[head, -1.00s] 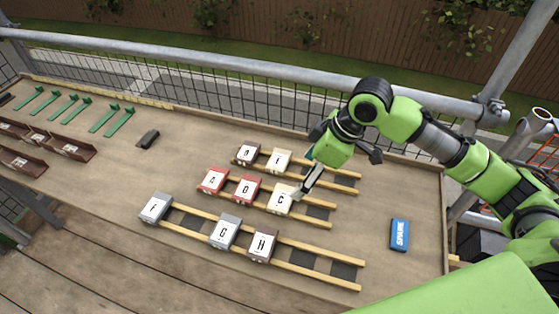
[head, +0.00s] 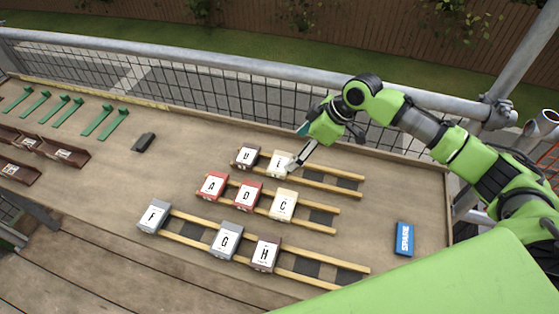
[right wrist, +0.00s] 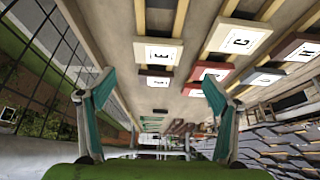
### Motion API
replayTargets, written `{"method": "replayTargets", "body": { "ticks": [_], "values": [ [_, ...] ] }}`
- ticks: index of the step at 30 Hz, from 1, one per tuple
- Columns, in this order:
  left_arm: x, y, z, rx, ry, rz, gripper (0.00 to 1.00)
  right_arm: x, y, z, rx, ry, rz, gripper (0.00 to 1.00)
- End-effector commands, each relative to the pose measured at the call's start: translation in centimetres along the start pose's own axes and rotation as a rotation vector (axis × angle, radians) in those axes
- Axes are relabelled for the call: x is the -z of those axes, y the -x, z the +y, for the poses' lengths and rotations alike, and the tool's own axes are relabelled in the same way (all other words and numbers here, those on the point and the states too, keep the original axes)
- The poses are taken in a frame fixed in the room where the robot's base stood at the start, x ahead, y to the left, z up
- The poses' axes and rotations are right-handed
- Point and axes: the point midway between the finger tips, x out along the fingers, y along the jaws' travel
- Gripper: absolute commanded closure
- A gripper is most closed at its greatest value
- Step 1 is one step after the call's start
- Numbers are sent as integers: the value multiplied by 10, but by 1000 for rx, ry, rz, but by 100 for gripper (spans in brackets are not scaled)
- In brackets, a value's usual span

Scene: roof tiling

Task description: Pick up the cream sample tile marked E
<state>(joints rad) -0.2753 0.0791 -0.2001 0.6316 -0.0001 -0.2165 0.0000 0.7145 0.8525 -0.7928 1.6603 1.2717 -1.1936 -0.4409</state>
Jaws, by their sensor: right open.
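The cream tile marked E (head: 280,163) lies on the back rack, just right of a dark tile (head: 247,156). In the right wrist view tile E (right wrist: 158,52) lies ahead, between the fingers' lines and apart from them. My right gripper (head: 293,170) is at the right side of tile E in the head view; whether it touches cannot be told there. In the right wrist view the right gripper (right wrist: 153,95) is open, with nothing between its fingers. My left gripper is not in view.
Another cream tile, marked C (head: 283,205), lies on the middle rack beside red tiles A (head: 212,186) and D (head: 247,194). Tiles F (head: 153,216), G (head: 227,240) and H (head: 265,253) lie on the front rack. A blue SPARE block (head: 404,239) lies at the right.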

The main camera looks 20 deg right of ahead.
Motion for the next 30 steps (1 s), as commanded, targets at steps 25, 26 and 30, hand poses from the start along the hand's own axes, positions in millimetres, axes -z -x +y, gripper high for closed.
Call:
{"method": "replayTargets", "body": {
  "ticks": [25,26,30],
  "values": [
    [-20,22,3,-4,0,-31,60,-5,-83,2,-2,0,-1,18],
    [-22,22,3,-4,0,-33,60,-5,-83,2,-2,0,-1,18],
    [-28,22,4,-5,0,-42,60,-5,-83,2,-1,0,-1,34]
  ]
}}
